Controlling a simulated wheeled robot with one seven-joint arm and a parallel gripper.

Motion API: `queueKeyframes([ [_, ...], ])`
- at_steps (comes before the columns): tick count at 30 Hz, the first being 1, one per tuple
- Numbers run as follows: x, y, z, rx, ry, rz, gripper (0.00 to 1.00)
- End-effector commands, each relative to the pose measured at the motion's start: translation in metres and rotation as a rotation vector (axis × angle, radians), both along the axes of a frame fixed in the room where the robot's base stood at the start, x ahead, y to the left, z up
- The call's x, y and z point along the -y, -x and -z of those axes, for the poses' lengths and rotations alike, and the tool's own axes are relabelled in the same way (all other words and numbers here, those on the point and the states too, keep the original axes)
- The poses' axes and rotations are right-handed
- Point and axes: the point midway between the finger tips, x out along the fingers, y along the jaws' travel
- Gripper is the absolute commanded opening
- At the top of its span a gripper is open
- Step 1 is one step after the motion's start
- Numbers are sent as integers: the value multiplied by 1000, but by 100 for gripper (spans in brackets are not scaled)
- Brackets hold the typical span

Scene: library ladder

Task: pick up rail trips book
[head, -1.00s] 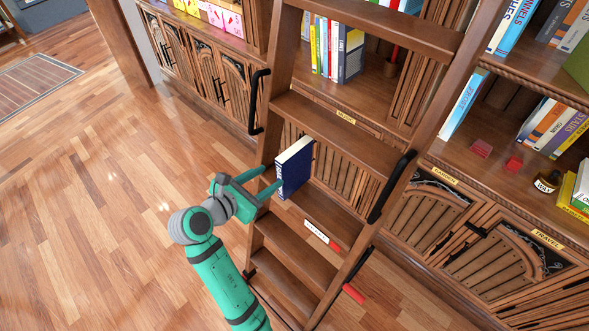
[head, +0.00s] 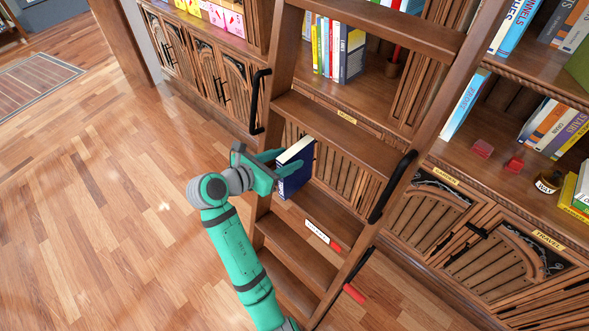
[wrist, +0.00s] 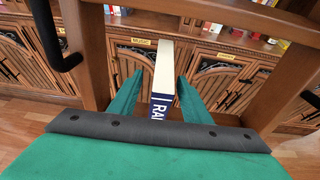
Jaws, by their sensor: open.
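The rail trips book (head: 297,172) is dark blue with pale page edges. It stands upright on a step of the wooden ladder (head: 315,218). In the wrist view the book (wrist: 162,82) shows its pale top and a blue spine with white letters beginning "RAI". My gripper (head: 274,166) is at the book's left side in the head view. In the wrist view its two green fingers (wrist: 155,95) are open, one on each side of the book, with a gap visible on both sides. The far ends of the fingers are partly hidden in the head view.
The ladder leans before a bookcase with carved doors (head: 500,235). A black handle (head: 259,101) is on its left rail and another (head: 391,187) on its right. Open wood floor (head: 90,210) is at left.

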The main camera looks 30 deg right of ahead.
Motion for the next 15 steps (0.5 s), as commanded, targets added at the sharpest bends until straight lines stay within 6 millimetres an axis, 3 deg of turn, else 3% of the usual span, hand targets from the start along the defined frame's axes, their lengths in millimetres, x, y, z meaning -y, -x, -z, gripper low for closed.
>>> queueKeyframes([
  [6, 29, -5, 15, 0, -1, 5, 44],
  [15, 35, -10, 20, 0, -1, -2, 44],
])
